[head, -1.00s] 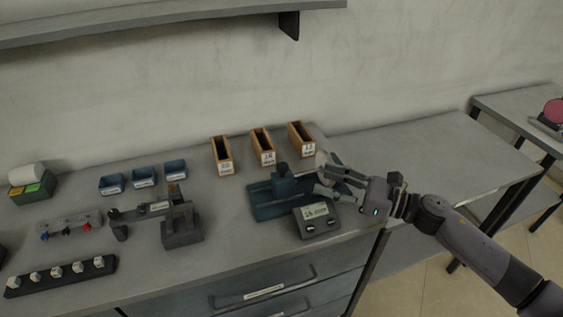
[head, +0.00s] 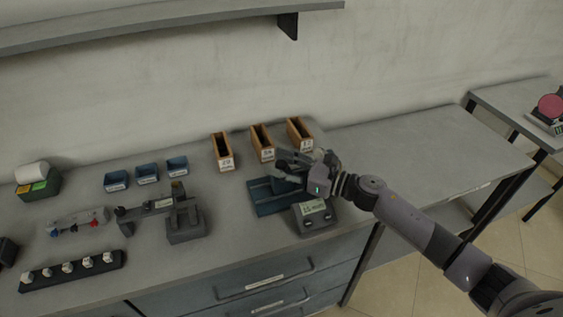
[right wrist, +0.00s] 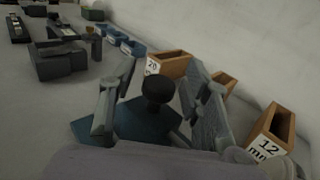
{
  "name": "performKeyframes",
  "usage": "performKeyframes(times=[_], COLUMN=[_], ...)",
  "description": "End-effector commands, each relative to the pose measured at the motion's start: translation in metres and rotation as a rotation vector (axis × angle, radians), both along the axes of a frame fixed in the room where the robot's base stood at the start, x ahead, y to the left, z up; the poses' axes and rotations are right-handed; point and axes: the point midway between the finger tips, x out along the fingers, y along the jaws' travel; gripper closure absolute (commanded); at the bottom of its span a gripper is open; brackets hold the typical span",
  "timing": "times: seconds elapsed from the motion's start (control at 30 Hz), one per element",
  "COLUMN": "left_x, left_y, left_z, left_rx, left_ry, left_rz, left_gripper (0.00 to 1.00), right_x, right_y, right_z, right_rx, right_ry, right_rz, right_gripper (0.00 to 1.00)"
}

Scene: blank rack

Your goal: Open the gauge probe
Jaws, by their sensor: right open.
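The gauge is a blue-grey base (head: 268,200) with a grey display box (head: 314,216) at its front right. Its dark round knob (right wrist: 158,87) stands upright on the blue base, which also shows in the right wrist view (right wrist: 122,124). My right gripper (head: 280,165) is over the gauge and hides its upper part in the head view. In the right wrist view the gripper (right wrist: 158,95) is open, with one finger on each side of the knob. I cannot tell whether either finger touches it. My left gripper is out of view.
Three wooden bins (head: 262,143) stand behind the gauge, close to the gripper. A dark grey fixture (head: 185,222), small blue trays (head: 147,173) and a rack of pale knobs (head: 72,268) are to the left. The bench at right (head: 410,150) is clear.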

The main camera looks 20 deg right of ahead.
Motion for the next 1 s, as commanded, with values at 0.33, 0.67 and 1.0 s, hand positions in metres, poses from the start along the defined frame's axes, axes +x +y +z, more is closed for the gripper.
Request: performKeyframes(times=[0.33, 0.67, 1.0], left_x=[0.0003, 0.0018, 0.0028], left_y=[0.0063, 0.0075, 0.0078], left_z=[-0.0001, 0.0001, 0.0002], left_rx=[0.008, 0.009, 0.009], left_ry=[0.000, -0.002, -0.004], left_rz=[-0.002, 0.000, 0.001], left_gripper=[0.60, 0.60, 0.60], right_x=[-0.0002, -0.0003, -0.0002], right_y=[-0.0005, -0.0006, -0.0006], right_z=[0.0001, 0.0001, 0.0001], right_rx=[0.000, 0.000, 0.001], right_ry=[0.000, 0.000, 0.001], right_rz=[0.000, 0.000, 0.000], right_gripper=[0.76, 0.98, 1.00])
